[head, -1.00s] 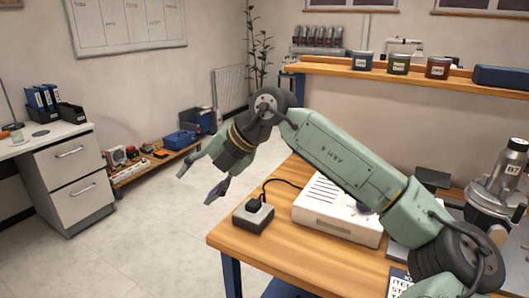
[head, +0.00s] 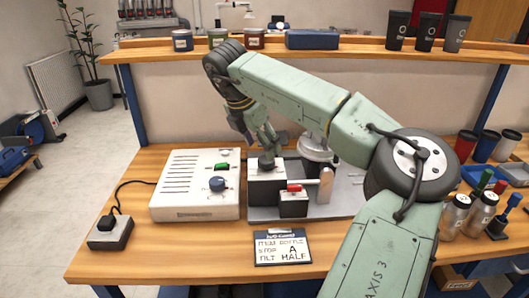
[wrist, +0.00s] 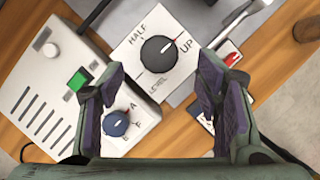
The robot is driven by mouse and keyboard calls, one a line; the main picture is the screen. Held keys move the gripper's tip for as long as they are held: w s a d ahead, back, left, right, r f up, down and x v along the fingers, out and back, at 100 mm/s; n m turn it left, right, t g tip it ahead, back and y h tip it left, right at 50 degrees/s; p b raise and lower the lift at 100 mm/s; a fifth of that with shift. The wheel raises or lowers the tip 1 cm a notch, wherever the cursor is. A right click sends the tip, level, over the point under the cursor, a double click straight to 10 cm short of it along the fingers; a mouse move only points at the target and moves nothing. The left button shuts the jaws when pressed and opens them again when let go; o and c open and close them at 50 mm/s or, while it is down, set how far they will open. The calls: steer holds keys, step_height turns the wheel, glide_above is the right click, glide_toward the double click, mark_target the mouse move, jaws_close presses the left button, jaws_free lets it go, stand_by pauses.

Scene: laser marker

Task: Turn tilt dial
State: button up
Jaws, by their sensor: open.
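The tilt dial (wrist: 159,54) is a round black knob on a white block marked HALF, UP and LEVEL (wrist: 143,92). Its pointer aims up and right in the wrist view, towards UP. In the head view the dial (head: 267,164) sits on top of the white block (head: 265,188), partly hidden by my gripper (head: 263,142). My gripper is open and empty above it. In the wrist view its fingers (wrist: 163,75) stand apart, left and right below the dial, with no visible contact. A card (head: 281,247) reads "TILT HALF" and "STOP A".
A white machine (head: 194,196) with a blue knob (head: 217,184) and green button (head: 222,167) stands left of the block. A small box with a red switch (head: 294,187) stands at its front right. Cups and bottles (head: 482,212) crowd the right.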

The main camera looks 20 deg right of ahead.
mark_target(265, 159)
steer(key=shift+p+x, duration=0.65)
steer(key=shift+x, duration=2.05)
steer(key=shift+c, duration=0.5)
steer(key=c, duration=1.1)
